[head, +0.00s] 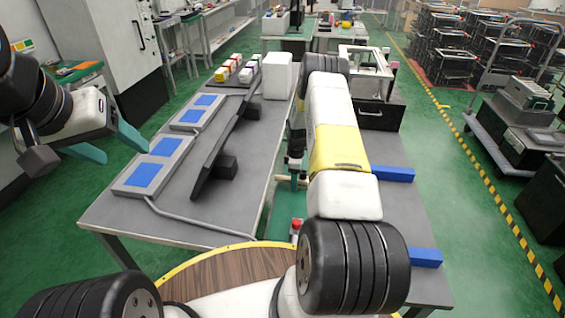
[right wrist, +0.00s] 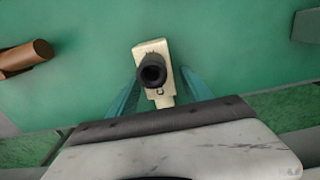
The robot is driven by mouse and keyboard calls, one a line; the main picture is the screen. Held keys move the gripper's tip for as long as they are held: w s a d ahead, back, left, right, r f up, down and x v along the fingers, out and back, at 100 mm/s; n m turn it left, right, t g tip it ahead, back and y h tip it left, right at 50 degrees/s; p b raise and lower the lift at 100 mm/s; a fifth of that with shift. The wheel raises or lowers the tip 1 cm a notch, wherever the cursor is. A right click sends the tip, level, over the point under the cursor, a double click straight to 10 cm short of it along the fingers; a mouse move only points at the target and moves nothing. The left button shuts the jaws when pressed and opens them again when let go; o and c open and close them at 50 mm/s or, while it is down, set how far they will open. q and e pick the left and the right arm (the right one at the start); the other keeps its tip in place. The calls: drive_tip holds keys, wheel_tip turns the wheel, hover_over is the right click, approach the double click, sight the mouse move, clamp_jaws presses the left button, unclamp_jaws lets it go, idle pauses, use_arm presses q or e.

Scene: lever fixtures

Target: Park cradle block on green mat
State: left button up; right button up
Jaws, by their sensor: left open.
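My left gripper (head: 110,146) is open and empty at the left in the head view, its teal fingers apart, left of the grey table. My right arm reaches forward across the middle of that view. In the right wrist view, the teal fingers of my right gripper (right wrist: 160,85) lie on either side of a cream piece (right wrist: 152,52) with a black round knob. I cannot tell whether they grip it. A green surface lies behind it; I cannot tell whether it is a mat or the floor. I cannot make out the cradle block for certain.
The grey table (head: 228,190) holds panels with blue pads (head: 147,174) and a black bar (head: 212,160). A white box (head: 278,76) stands at its back. Blue blocks (head: 392,174) lie on the right table. A brown rod (right wrist: 25,57) shows in the right wrist view.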

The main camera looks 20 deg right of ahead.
drive_tip(key=s+a+r+m+t, duration=0.1)
drive_tip(key=a+r, duration=0.1)
drive_tip(key=r, duration=1.1)
drive_tip(key=s+a+r+m, duration=0.1)
drive_tip(key=r, duration=1.2)
drive_tip(key=s+a+r+m+t, duration=0.1)
drive_tip(key=s+a+r+m, duration=0.2)
drive_tip(key=r, duration=0.4)
drive_tip(key=s+a+r+m+t, duration=0.1)
drive_tip(key=s+a+r, duration=0.1)
drive_tip(key=s+r, duration=0.4)
drive_tip(key=s+a+r+m+t+y, duration=0.1)
drive_tip(key=s+a+r+m, duration=0.2)
drive_tip(key=s, duration=0.8)
drive_tip(key=s+a+r+m+t+y, duration=0.1)
drive_tip(key=s+a+r+m+t, duration=0.1)
drive_tip(key=s+r, duration=0.5)
drive_tip(key=shift+s+a+m, duration=0.6)
drive_tip(key=shift+s+a, duration=0.7)
drive_tip(key=shift+s, duration=1.15)
drive_tip(key=shift+r, duration=0.1)
